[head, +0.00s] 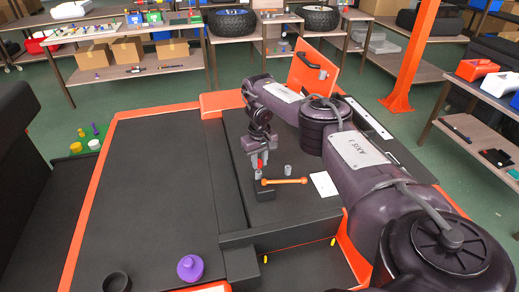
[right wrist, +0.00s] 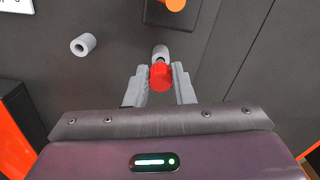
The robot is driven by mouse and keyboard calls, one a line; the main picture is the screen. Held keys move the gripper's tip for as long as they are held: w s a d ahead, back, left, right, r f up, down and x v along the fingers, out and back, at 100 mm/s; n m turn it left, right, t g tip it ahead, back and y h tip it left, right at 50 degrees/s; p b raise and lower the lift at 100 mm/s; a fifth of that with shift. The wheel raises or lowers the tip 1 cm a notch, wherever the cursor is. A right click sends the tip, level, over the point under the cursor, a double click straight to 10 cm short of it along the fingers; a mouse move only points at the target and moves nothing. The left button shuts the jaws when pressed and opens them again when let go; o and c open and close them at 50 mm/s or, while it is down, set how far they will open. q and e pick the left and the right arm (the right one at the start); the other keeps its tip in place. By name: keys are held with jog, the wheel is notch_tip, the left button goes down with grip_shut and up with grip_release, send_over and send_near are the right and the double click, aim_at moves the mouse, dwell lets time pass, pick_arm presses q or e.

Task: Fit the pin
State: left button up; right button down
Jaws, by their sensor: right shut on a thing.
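My right gripper (head: 259,163) points down over the dark recessed bed of the cart. In the right wrist view its two fingers (right wrist: 161,86) are shut on a red pin (right wrist: 160,76). The red also shows small between the fingertips in the head view. A grey piece (right wrist: 161,51) shows just beyond the red pin; I cannot tell whether the two touch. A hollow grey cylinder (right wrist: 83,44) stands apart to the left in the wrist view and shows right of the gripper in the head view (head: 288,171). My left gripper is not in view.
An orange bar (head: 285,181) extends from a small black block (head: 265,194) in front of the gripper. A white card (head: 323,184) lies to the right. An orange panel (head: 313,73) stands behind. A purple knob (head: 190,267) and black ring (head: 116,282) sit front left.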

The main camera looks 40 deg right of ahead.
jog(key=shift+f+b, duration=0.95)
jog(key=shift+f, duration=0.5)
jog(key=c, duration=1.2)
grip_release()
jog(key=shift+o, duration=0.2)
notch_tip(320, 180, up, 3)
jog(key=shift+w+f, duration=0.1)
notch_tip(320, 180, up, 5)
jog(key=p, duration=0.3)
